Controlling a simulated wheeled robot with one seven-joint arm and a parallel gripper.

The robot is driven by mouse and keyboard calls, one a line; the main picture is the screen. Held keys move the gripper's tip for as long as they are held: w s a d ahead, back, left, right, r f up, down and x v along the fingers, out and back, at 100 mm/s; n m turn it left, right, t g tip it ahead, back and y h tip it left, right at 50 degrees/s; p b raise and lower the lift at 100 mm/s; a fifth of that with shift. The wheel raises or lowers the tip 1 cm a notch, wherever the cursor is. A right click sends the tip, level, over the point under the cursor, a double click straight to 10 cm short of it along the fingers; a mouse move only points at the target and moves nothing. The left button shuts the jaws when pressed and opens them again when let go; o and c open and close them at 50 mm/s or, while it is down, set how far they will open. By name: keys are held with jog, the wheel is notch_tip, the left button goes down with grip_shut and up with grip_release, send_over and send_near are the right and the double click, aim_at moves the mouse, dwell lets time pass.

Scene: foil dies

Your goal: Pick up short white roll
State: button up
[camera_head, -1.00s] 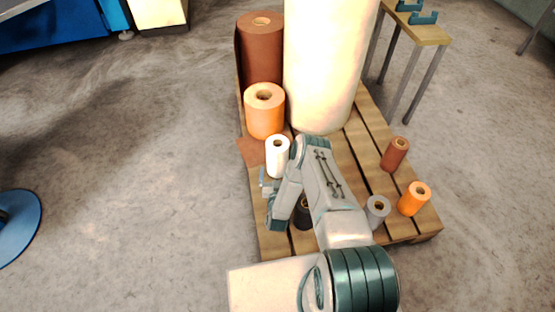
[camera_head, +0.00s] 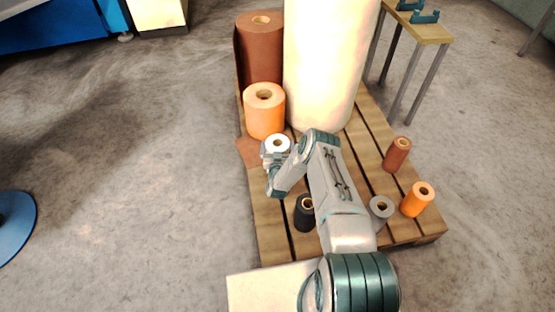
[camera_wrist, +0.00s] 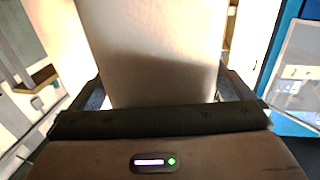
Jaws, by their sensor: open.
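The short white roll (camera_head: 277,143) stands upright on the left side of the wooden pallet, in front of the wide orange roll. My gripper (camera_head: 275,157) is at its near side and hides its lower part. In the wrist view the white roll (camera_wrist: 150,55) fills the middle, between the two open fingers of my gripper (camera_wrist: 155,95). One finger shows on each side of it. I cannot tell whether either finger touches it.
The pallet (camera_head: 270,230) also bears a wide orange roll (camera_head: 264,112), a tall brown roll (camera_head: 260,55), a large cream roll (camera_head: 325,70), and small black (camera_head: 304,214), grey (camera_head: 380,210), orange (camera_head: 417,199) and brown (camera_head: 397,154) rolls. A small table (camera_head: 425,32) stands at back right.

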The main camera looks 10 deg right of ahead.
jog(key=c, duration=1.6)
jog(key=shift+w+r, duration=0.1)
jog(key=shift+c, duration=1)
jog(key=shift+r, duration=0.1)
